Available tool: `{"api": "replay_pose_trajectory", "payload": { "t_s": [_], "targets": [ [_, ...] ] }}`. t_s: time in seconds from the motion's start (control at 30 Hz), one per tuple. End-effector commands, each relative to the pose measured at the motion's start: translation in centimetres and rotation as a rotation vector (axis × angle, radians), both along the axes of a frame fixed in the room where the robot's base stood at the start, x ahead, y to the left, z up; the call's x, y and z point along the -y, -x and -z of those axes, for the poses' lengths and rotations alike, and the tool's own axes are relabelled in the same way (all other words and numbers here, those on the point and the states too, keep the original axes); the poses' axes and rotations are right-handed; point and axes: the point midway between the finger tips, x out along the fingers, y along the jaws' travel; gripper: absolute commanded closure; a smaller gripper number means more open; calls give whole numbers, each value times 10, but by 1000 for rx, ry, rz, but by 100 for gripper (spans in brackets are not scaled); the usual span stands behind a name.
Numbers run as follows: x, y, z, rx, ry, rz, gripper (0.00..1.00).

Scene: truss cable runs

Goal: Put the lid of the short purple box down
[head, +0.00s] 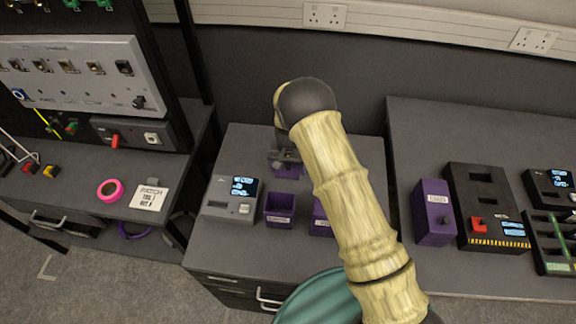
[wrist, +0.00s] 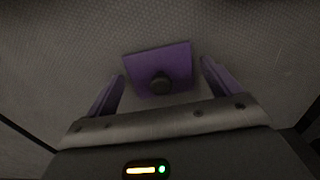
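The purple lid (wrist: 152,60) with a dark round knob (wrist: 160,82) lies on the grey surface in the wrist view. My gripper (wrist: 162,70) has its two purple fingers spread wide, one on each side of the lid, with gaps between them and the lid. In the head view my gripper (head: 286,168) is over the back part of the middle bench; purple shows there, but I cannot tell lid from fingers. A short purple box (head: 280,208) stands open in front of it. Another purple box (head: 320,222) is partly hidden by my arm.
A grey device with a screen (head: 231,200) stands left of the open box. On the right bench are a closed purple box (head: 433,212) and a black device with a red switch (head: 484,208). A pink tape roll (head: 110,190) lies on the left bench.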

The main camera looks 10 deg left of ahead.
Motion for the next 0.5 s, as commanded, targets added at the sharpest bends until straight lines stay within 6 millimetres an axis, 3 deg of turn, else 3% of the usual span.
{"api": "replay_pose_trajectory", "payload": {
  "t_s": [0.3,0.5],
  "targets": [
    [0,0,-1,0,0,0,5],
    [-1,-1,-12,3,-1,-1,5]
  ]
}}
